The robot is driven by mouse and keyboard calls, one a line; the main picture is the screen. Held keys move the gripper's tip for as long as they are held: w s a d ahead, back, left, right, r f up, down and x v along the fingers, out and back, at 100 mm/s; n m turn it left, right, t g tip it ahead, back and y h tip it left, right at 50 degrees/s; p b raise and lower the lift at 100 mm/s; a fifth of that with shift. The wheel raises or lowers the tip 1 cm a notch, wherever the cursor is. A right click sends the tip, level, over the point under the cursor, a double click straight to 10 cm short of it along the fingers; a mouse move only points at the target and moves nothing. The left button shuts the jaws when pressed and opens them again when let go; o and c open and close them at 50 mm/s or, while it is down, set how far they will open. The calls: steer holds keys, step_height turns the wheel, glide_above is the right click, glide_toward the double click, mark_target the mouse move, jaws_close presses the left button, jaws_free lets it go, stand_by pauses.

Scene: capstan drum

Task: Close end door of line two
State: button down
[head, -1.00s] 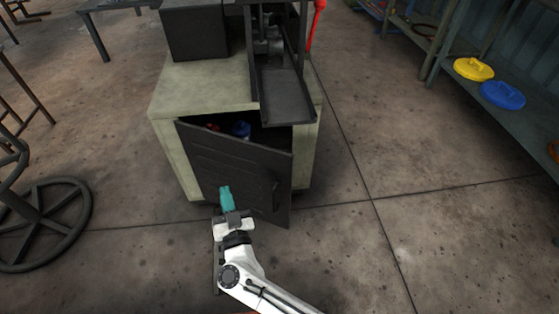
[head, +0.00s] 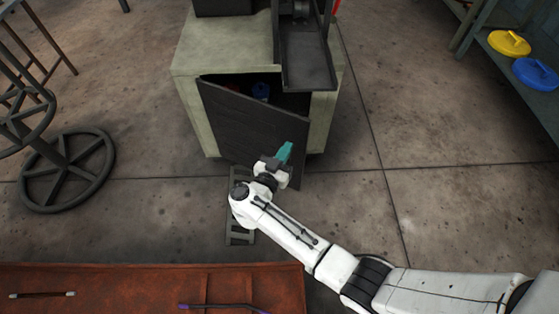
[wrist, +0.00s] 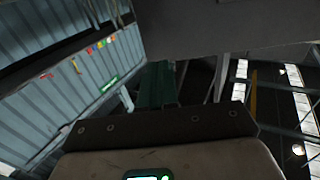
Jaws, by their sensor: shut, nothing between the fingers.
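A dark grey door (head: 235,118) stands ajar on the front of a pale green cabinet (head: 190,100). Its left edge is close to the cabinet and its right edge is swung out toward me. In the wrist view the teal fingers (wrist: 157,85) show in the middle, with a flat grey panel, probably the door (wrist: 230,25), above.
A handwheel on a stand (head: 68,168) is at the left. A dark tray (head: 306,62) juts out above the door opening. A rust-coloured surface (head: 150,285) with tools lies at the bottom. A shelf at the right holds yellow (head: 508,43) and blue (head: 537,73) discs. Floor right of the cabinet is clear.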

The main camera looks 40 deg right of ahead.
mark_target(301, 127)
steer(key=b+x, duration=0.1)
steer(key=x, duration=0.5)
steer(key=shift+w+d, duration=0.15)
steer(key=shift+d, duration=0.05)
steer(key=shift+w+d, duration=0.15)
steer(key=shift+d, duration=0.1)
